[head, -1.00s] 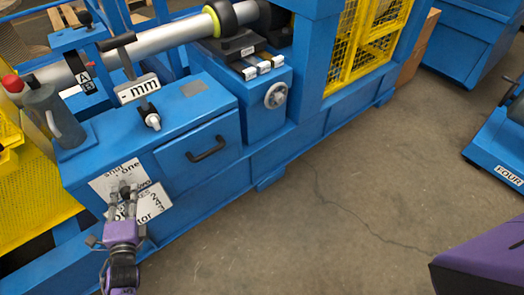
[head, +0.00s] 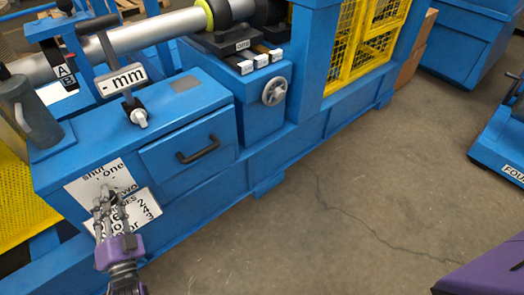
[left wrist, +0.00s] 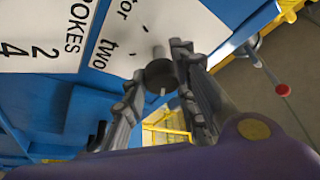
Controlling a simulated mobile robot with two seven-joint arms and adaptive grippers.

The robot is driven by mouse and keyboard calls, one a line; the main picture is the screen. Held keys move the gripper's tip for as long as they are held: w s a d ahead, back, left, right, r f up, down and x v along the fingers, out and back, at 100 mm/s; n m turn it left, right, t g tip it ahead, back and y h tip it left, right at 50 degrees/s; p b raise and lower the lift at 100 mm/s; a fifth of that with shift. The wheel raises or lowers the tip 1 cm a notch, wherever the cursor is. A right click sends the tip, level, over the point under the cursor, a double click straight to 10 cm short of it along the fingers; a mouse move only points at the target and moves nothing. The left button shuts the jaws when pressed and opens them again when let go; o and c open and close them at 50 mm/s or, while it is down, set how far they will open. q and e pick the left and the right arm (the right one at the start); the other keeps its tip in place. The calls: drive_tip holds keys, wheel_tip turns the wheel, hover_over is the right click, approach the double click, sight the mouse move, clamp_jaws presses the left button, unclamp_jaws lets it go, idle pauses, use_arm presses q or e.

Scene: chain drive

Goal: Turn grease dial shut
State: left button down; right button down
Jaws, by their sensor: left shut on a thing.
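The grease dial is a small dark round knob (left wrist: 160,73) with a light pointer mark, in the middle of the left wrist view. It sits in front of white lettered plates (left wrist: 120,35) on the blue machine front. My left gripper (left wrist: 163,78) is shut on the dial, with one ridged finger on each side of it. In the head view the left gripper (head: 110,198) is at the lower left, against the white plates (head: 98,178); its fingers mostly hide the dial there. The pointer's exact setting cannot be read. My right gripper is not in view.
The blue machine housing has a black drawer handle (head: 198,149) right of the plates. The concrete floor (head: 330,220) to the right is clear.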

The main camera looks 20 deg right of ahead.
use_arm(q)
drive_tip(key=n+y, duration=0.2)
drive_tip(key=n, duration=0.2)
drive_tip(key=d+n+y+b, duration=0.1)
drive_tip(key=n+y, duration=0.1)
drive_tip(key=n, duration=0.2)
drive_tip(key=n+y+b, duration=0.1)
drive_tip(key=n+y, duration=0.1)
drive_tip(key=n, duration=0.2)
drive_tip(key=shift+d+f+n, duration=0.2)
drive_tip(key=shift+f+n, duration=0.1)
drive_tip(key=shift+w+r+n+y+b, duration=0.15)
drive_tip(key=shift+n+y, duration=0.35)
drive_tip(key=shift+n, duration=0.45)
drive_tip(key=shift+s+n+y+b, duration=0.15)
drive_tip(key=shift+n+y, duration=0.35)
drive_tip(key=shift+n, duration=0.45)
drive_tip(key=shift+w+d+n+g, duration=0.1)
drive_tip(key=shift+w+n+g, duration=0.05)
drive_tip(key=shift+n+g, duration=0.15)
drive_tip(key=shift+r, duration=0.1)
drive_tip(key=c, duration=1.5)
unclamp_jaws()
drive_tip(key=shift+r, duration=0.1)
